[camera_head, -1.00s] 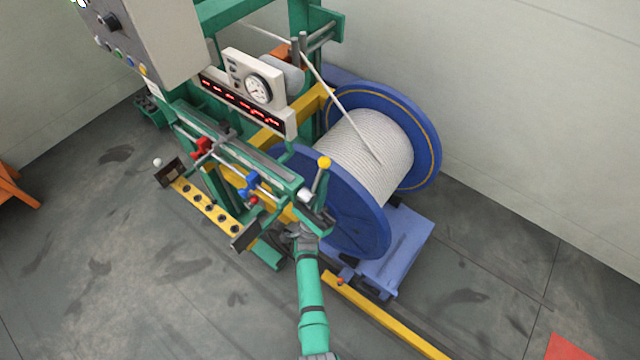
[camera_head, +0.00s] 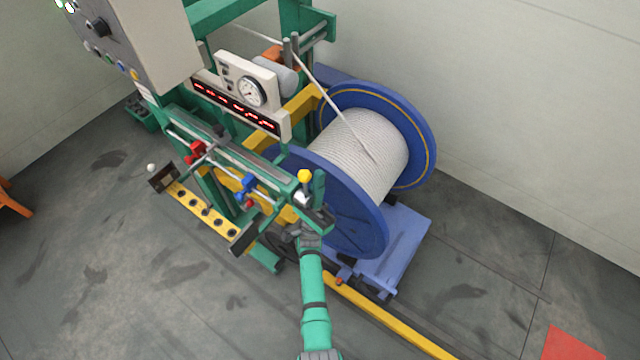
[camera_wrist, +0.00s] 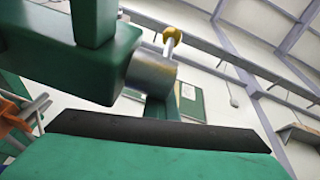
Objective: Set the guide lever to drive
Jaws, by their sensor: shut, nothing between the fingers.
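The guide lever (camera_head: 304,177) has a yellow knob and stands near the green frame's right end, beside a dark green upright. Its pale round hub (camera_head: 302,198) is below the knob. In the wrist view the yellow-knobbed lever (camera_wrist: 172,38) rises from a grey cylindrical hub (camera_wrist: 152,72). My gripper (camera_head: 313,218) is close below the lever, at the end of my arm. It is shut with nothing in it. Its fingertips are small and partly lost against the machine, so I cannot tell whether they touch the lever.
A blue reel (camera_head: 358,210) of pale rope stands close right of my gripper. A yellow strip (camera_head: 203,212) with dark holes lies to the left, near blue (camera_head: 245,187) and red (camera_head: 193,152) clamps. A yellow rail (camera_head: 385,318) runs along the floor. Open floor lies at lower left.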

